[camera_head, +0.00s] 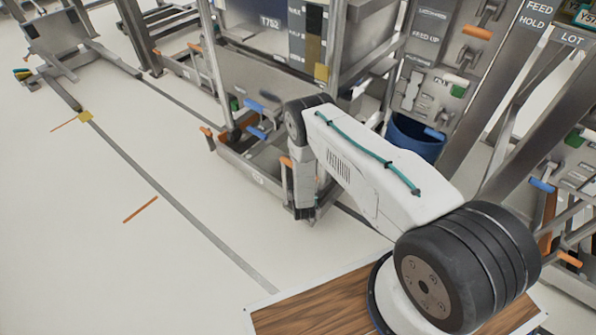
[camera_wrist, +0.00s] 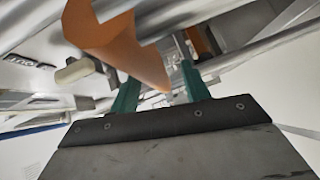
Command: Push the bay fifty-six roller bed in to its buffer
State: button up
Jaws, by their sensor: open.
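My gripper (camera_wrist: 160,78) shows in the wrist view as two teal fingers, spread apart. A large orange part (camera_wrist: 118,42) hangs close in front of the fingers, its lower point reaching toward the space between them. I cannot tell whether it touches them. In the head view my arm reaches down over a low metal frame (camera_head: 250,168) with orange and blue handles, and its fingers cannot be made out there. No bay fifty-six marking is readable, so I cannot tell which part is the roller bed or its buffer.
A blue bin (camera_head: 414,138) stands right of my arm. Panels with levers and a FEED HOLD sign (camera_head: 538,14) fill the right side. The pale floor (camera_head: 90,220) at left is largely clear.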

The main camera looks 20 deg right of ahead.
jog(key=v, duration=0.7)
jog(key=shift+s, duration=0.4)
jog(key=shift+a, duration=0.1)
